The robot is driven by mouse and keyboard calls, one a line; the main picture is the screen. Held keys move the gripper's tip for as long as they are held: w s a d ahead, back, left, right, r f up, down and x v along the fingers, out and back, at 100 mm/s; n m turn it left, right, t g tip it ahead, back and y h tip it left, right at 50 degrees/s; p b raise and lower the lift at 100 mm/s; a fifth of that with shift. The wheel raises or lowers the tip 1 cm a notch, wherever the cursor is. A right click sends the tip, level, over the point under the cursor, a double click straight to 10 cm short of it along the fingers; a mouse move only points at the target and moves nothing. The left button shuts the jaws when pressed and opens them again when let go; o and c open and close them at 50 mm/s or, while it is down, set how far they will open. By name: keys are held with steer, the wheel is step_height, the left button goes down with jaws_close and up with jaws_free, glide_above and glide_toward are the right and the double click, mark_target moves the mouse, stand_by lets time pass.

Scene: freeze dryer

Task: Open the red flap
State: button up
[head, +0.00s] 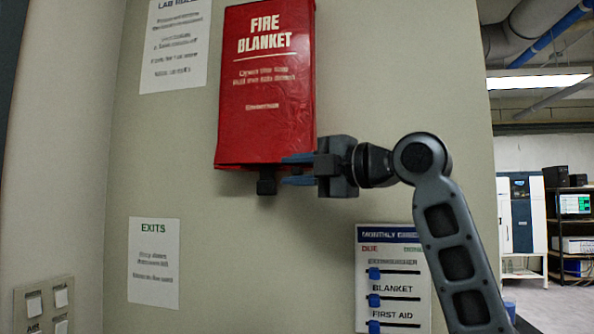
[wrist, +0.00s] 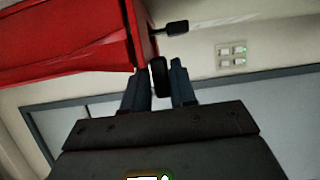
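The red flap (head: 265,90) is the front of a fire blanket pouch on the wall, with white lettering, and it hangs closed in the head view. Its red side and edge fill the upper left of the wrist view (wrist: 70,45). A black tab (head: 266,185) hangs below its lower edge. My gripper (head: 288,169) is by the pouch's lower right corner, with its blue fingers apart. In the wrist view a black rounded piece (wrist: 159,76) shows between the fingertips, and another black tab (wrist: 177,27) sticks out beyond. Whether the fingers touch the piece is unclear.
Wall sheets hang around the pouch: a lab rules sheet (head: 175,45), an exits sheet (head: 153,262) and a monthly check board (head: 393,280) with blue sliders. A switch panel (head: 45,308) is at lower left. The wall ends at right, opening onto a room with equipment shelves.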

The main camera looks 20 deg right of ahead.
jaws_close()
steer(key=shift+f, duration=0.15)
